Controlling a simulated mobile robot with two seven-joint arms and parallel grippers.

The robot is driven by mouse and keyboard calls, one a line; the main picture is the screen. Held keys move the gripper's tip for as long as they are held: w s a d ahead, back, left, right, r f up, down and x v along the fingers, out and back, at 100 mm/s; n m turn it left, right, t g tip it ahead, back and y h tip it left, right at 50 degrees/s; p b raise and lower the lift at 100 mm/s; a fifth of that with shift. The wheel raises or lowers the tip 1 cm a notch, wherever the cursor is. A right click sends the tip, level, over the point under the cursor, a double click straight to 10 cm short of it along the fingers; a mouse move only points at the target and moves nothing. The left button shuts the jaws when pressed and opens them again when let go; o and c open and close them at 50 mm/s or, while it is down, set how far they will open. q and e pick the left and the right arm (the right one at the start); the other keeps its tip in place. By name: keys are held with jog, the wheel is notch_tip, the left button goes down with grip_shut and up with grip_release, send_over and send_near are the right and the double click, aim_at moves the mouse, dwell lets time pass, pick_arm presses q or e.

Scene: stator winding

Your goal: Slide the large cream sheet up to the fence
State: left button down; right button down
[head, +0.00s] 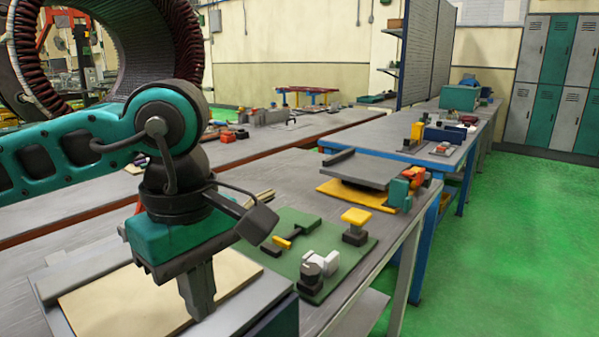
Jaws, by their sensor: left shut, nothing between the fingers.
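The large cream sheet (122,302) lies flat on a grey board at the lower left of the head view. A raised grey bar (82,273), which looks like the fence, runs along the board's far side. The sheet's far edge lies close to this bar; I cannot tell whether they touch. My left gripper (200,306) points down over the sheet, shut and empty. Its fingertips are at or just above the sheet; contact is not clear. The gripper and wrist hide part of the sheet and the bar's right part. My right gripper is not in view.
A green mat (335,238) with a yellow-topped block (355,222) and several small tools lies right of the board. Farther back are a grey plate (362,170) and a yellow sheet (352,196). A large stator ring (185,45) stands at the upper left.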

pick_arm(q)
notch_tip(320, 180, up, 4)
jog(key=shift+r+p, duration=0.15)
jog(key=shift+p, duration=0.95)
